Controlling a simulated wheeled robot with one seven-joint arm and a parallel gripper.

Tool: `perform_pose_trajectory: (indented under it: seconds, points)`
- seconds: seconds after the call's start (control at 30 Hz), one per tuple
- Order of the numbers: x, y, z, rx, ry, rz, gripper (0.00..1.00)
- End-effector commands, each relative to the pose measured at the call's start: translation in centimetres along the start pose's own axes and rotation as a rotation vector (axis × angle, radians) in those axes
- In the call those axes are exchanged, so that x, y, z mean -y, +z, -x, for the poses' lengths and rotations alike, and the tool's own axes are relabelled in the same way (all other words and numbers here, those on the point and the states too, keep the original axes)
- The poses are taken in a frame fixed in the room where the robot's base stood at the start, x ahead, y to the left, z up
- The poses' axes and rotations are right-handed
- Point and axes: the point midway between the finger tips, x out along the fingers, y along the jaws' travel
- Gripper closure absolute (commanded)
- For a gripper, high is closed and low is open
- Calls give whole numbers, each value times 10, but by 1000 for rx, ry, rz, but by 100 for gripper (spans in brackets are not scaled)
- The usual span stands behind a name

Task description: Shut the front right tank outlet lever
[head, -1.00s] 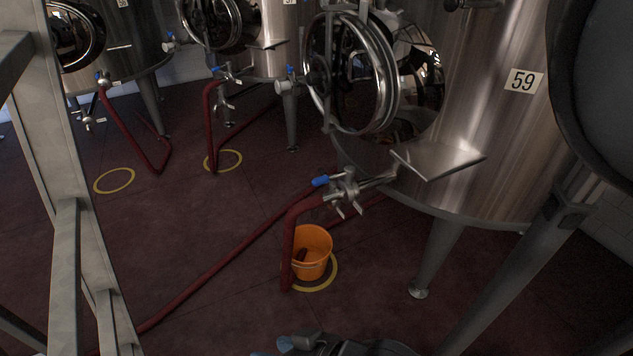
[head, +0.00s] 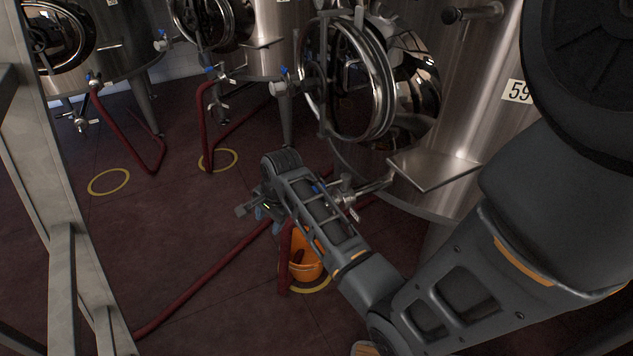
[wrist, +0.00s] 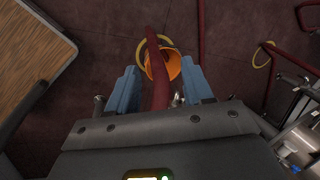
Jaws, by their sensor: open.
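The front right tank (head: 455,90) carries the label 59. Its steel outlet valve (head: 347,192) juts out low on the left, above a red hose. The blue outlet lever (head: 317,188) shows only as a small patch, mostly hidden behind my forearm. My gripper (head: 266,218) points down to the left of the valve, apart from the lever as far as I can see. In the wrist view my gripper (wrist: 161,88) is open, its two blue fingers apart. The red hose (wrist: 160,92) shows between them, at a depth I cannot judge. The lever is not clearly visible there.
An orange bucket (head: 305,262) stands on the floor below the valve, and also shows in the wrist view (wrist: 163,64). A grey metal frame (head: 65,200) rises at left. A wooden top (wrist: 30,52) lies at the wrist view's left. Other tanks (head: 262,40) stand behind.

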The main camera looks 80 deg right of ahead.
Motion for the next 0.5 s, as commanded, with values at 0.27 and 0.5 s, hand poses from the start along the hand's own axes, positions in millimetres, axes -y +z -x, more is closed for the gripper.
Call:
perform_pose_trajectory:
  seconds: [0.27, 0.5]
  points:
    - [11, -119, 58, -56, 189, -303, 49]
    - [4, -165, 88, -84, 276, -437, 49]
